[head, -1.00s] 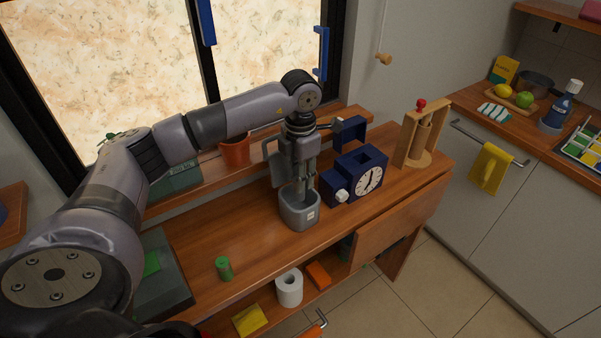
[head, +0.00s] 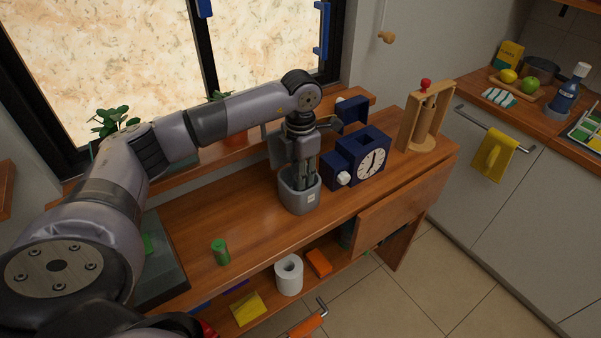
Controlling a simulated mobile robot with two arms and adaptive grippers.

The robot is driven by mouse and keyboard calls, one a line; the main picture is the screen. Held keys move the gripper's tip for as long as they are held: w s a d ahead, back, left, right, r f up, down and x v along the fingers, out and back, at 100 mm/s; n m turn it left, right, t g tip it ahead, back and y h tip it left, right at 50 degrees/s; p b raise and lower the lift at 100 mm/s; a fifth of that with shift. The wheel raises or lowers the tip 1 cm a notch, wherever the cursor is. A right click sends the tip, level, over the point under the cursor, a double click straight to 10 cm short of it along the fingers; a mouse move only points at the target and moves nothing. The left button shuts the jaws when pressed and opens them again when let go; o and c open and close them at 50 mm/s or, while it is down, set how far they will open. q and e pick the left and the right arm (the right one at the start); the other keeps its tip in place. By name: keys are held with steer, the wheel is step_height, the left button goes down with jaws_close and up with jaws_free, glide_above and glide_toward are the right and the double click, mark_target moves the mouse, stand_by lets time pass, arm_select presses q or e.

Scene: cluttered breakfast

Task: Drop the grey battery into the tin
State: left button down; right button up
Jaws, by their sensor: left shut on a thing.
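I cannot see the grey battery itself. A green cylinder (head: 220,251) stands on the desk nearer to me, apart from the tin. My right gripper is not in view.
The blue clock (head: 371,163) stands close to the right of the tin. A wooden frame with a red knob (head: 426,84) is farther right. A toilet roll (head: 289,274) and an orange block (head: 318,262) lie on the lower shelf. The desk front is mostly clear.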

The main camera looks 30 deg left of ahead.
arm_select(q)
steer(key=shift+f+b, duration=0.4)
steer(key=shift+f, duration=0.15)
steer(key=c, duration=1.4)
jaws_free()
steer(key=shift+o, duration=0.6)
step_height(320, 180, up, 12)
